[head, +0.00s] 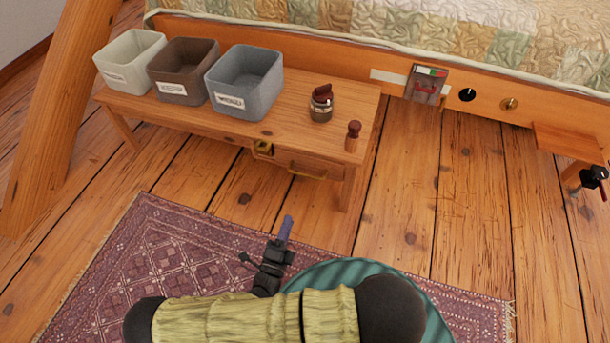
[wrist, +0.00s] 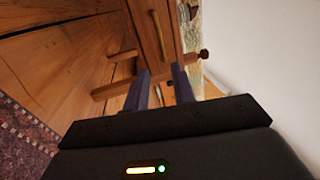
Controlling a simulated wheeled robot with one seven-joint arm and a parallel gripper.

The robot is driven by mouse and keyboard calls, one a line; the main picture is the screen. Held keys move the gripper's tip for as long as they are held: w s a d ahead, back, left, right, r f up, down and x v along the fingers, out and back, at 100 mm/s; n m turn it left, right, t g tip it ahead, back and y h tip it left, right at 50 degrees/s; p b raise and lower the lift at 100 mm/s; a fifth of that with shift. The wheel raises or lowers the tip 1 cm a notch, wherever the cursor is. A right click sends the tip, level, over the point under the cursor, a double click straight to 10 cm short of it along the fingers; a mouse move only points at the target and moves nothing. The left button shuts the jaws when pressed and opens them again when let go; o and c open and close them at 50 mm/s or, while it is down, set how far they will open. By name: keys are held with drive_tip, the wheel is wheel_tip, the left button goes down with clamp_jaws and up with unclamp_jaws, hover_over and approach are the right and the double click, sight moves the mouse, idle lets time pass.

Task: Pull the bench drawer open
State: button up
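The wooden bench (head: 240,132) stands along the bed. Its drawer (head: 285,161) is under the top toward the right end, and its front looks about flush with the frame. The drawer has a brass bar handle (head: 304,172). In the wrist view the handle (wrist: 159,34) lies ahead of the fingertips, running roughly along the finger direction.
Three bins, white (head: 122,80), brown (head: 172,92) and grey (head: 232,100), stand on the bench. A dark jar (head: 321,108) and a wooden peg (head: 352,136) are near its right end. A brass piece (head: 263,148) sits beside the drawer. The floor before the bench is clear.

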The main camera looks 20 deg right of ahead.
sight(305, 176)
drive_tip(key=b+x, duration=0.1)
drive_tip(key=x, duration=1.5)
drive_tip(key=shift+w+d, duration=0.2)
drive_tip(key=shift+w, duration=0.05)
clamp_jaws()
